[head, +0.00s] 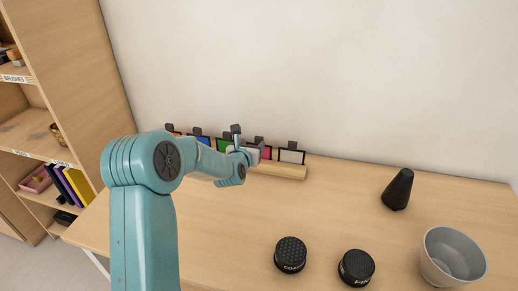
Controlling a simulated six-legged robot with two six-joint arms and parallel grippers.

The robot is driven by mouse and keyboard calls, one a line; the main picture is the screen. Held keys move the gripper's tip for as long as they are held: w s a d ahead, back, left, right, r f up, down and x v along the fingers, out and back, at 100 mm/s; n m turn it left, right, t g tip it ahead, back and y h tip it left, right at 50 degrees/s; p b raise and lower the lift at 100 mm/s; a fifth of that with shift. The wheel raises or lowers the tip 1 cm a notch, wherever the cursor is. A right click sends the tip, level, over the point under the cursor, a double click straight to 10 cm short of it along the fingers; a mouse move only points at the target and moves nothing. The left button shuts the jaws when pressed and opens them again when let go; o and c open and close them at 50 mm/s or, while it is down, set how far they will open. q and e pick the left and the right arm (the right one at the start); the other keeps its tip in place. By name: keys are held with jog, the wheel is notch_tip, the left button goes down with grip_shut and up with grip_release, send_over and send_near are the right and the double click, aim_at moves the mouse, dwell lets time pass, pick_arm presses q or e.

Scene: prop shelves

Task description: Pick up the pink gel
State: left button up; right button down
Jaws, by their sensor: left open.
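The pink gel (267,154) shows as a small strip of colour in the row of gels, in a wooden rack (280,171) at the back of the table. Part of it is hidden behind my left gripper. My left gripper (245,147) is open, at the rack just left of the pink gel and in front of the row. Whether its fingers touch any gel I cannot tell. My right gripper is not in view.
A green gel (223,145) and a blue gel (203,140) stand left of the gripper, and a pale gel (291,156) right of the pink one. Shelves (60,100) rise at left.

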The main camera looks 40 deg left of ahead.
aim_at(259, 139)
pick_arm(q)
jog(key=p+x, duration=0.1)
jog(key=x, duration=0.1)
jog(key=p+x, duration=0.1)
jog(key=x, duration=0.2)
jog(key=shift+w+d, duration=0.3)
jog(key=shift+w+a+f, duration=0.1)
jog(key=shift+w, duration=0.1)
jog(key=shift+c, duration=0.9)
grip_shut()
